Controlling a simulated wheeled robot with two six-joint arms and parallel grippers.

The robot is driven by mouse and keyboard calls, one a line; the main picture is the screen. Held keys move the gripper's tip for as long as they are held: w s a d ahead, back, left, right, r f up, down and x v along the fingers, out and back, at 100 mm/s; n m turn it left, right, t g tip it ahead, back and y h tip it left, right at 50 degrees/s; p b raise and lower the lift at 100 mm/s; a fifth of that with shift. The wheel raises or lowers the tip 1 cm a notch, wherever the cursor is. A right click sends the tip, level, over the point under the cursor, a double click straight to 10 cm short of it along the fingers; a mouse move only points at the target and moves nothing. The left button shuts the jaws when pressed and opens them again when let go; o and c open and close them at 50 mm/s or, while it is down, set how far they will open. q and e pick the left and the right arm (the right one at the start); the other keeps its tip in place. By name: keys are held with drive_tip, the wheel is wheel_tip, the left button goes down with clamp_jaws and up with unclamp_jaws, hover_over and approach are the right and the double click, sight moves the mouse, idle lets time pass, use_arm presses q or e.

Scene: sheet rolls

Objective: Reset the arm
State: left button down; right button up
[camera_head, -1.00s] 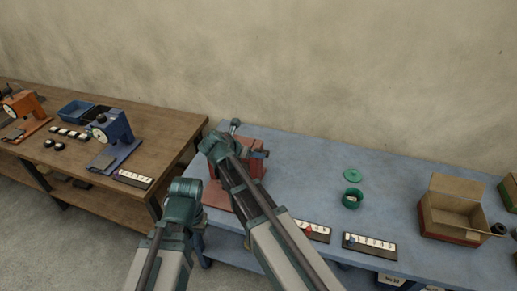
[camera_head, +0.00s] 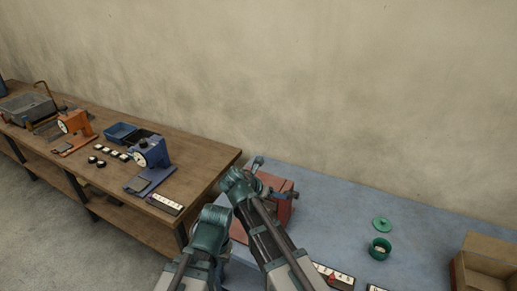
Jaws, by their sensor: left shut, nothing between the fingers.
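Two of my arms reach up from the bottom of the head view, their teal joints close together near the middle. My left gripper (camera_head: 286,194) shows small and partly covered beside the red machine (camera_head: 277,207) at the left end of the blue table. It is shut, with nothing between its fingers. Whether it touches the machine I cannot tell. The arm links hide much of the machine. My right gripper is not visible.
The blue table (camera_head: 340,205) holds a green cup (camera_head: 380,248), a green lid (camera_head: 382,224) and a cardboard box (camera_head: 485,262). A wooden bench (camera_head: 205,160) at left carries a blue press (camera_head: 152,158), an orange press (camera_head: 75,124) and a blue bin (camera_head: 120,132).

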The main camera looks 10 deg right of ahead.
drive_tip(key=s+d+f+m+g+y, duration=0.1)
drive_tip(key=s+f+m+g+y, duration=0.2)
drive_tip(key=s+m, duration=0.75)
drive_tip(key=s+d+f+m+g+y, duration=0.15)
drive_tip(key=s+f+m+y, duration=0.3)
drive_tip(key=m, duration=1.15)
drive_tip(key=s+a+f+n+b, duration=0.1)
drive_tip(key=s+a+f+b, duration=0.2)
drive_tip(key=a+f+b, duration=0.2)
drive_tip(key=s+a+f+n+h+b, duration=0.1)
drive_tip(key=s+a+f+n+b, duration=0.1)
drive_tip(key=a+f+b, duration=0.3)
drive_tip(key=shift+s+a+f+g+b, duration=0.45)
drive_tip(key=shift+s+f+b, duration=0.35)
drive_tip(key=shift+b, duration=0.35)
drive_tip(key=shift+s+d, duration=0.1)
